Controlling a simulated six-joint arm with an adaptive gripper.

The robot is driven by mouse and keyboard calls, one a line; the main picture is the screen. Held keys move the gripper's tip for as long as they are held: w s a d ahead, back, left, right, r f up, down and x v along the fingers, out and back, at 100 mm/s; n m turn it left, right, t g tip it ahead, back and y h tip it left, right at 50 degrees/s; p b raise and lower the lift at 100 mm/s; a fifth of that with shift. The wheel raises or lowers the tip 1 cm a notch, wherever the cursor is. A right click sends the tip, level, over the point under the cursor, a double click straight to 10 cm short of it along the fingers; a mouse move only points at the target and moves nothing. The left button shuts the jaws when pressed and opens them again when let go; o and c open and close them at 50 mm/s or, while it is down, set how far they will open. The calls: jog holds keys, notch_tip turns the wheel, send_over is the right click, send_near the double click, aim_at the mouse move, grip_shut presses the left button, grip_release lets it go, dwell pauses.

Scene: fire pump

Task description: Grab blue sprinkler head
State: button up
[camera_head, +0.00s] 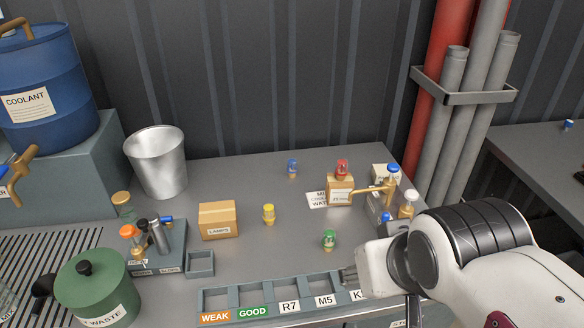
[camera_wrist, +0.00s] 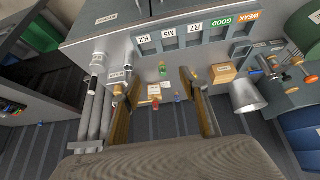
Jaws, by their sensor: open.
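A small blue sprinkler head (camera_head: 292,168) stands upright at the back of the grey table, near the wall. In the wrist view it appears (camera_wrist: 177,98) between my two fingers, farther off and touching neither. My gripper (camera_head: 349,275) is at the table's front right in the head view, in front and to the right of the blue head. In the wrist view my gripper (camera_wrist: 160,80) is open and empty, with its fingers wide apart. The fingers are partly hidden by my arm in the head view.
A red head (camera_head: 342,166) stands on a small box right of the blue one. Yellow (camera_head: 268,214) and green (camera_head: 329,240) heads stand nearer. A cardboard box (camera_head: 218,220), metal bucket (camera_head: 157,165) and brass tap (camera_head: 372,189) flank them. The labelled bin row (camera_head: 260,297) lines the front.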

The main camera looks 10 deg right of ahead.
jog(key=w+d+r+t, duration=0.1)
jog(key=w+d+t, duration=0.1)
jog(key=w, duration=1.3)
jog(key=w+d+r+t, duration=0.1)
jog(key=w+t, duration=0.1)
jog(key=w, duration=1.2)
jog(key=w+a+f+n+t+y, duration=0.1)
jog(key=w+f, duration=0.5)
jog(key=w, duration=0.5)
jog(key=w+a+f+n+t+y, duration=0.1)
jog(key=w+a+f+t+y, duration=0.1)
jog(key=w+f, duration=0.4)
jog(key=w, duration=0.5)
jog(key=shift+a+f+t, duration=0.15)
jog(key=shift+a+t, duration=0.15)
jog(key=shift+f, duration=0.1)
send_near(294, 163)
jog(key=x, duration=0.4)
jog(key=shift+w+f, duration=0.15)
jog(key=shift+w, duration=0.05)
jog(key=shift+w+a+f, duration=0.15)
jog(key=shift+w+a, duration=0.05)
jog(key=shift+w, duration=0.45)
